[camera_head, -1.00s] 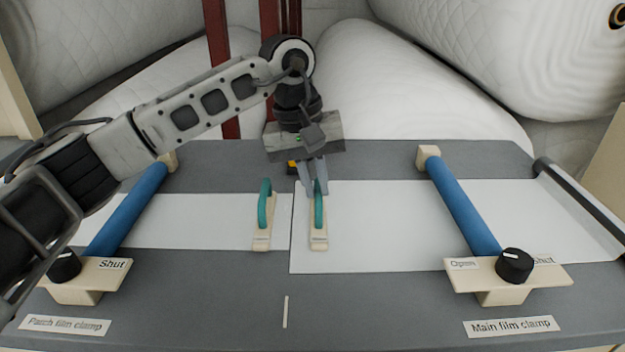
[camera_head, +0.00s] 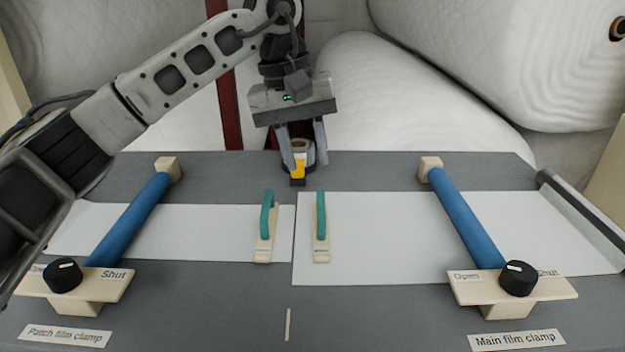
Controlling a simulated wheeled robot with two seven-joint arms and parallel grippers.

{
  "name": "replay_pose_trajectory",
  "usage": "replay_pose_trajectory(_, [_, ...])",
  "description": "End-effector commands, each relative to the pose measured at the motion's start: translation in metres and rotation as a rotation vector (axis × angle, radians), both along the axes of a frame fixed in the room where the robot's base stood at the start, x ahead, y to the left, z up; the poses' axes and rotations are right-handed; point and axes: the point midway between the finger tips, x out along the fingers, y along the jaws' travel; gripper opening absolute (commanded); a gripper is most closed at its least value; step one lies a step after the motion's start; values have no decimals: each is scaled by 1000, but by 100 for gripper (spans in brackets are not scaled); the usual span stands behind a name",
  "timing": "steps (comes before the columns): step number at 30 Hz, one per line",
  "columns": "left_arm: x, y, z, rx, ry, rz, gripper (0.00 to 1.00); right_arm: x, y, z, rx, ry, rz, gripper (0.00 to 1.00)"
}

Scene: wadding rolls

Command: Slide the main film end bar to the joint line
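The main film end bar (camera_head: 321,252), a pale bar with a teal handle (camera_head: 321,214), lies on the left end of the white main film (camera_head: 400,240). The main film's left edge is very close to the patch film's (camera_head: 190,232) right edge; I cannot tell whether they touch. A short pale line (camera_head: 288,324) marks the table in front of this seam. My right gripper is out of view.
A similar teal-handled bar (camera_head: 265,248) lies on the patch film. Blue clamp rollers (camera_head: 131,218) and (camera_head: 465,217) with black knobs flank the films. Large white rolls (camera_head: 400,100) lie behind the table.

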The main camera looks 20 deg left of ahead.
Motion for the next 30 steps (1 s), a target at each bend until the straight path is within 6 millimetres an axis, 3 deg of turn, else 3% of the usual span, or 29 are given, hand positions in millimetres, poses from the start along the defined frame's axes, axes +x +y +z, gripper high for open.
replay_pose_trajectory(1, [0,2,15,-1,-4,1,34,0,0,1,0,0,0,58])
replay_pose_trajectory(6, [-3,9,51,0,-2,-1,34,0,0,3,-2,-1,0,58])
replay_pose_trajectory(12, [-4,15,77,0,-1,1,34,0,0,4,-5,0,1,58])
replay_pose_trajectory(30, [-5,16,83,0,0,0,34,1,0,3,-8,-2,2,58])
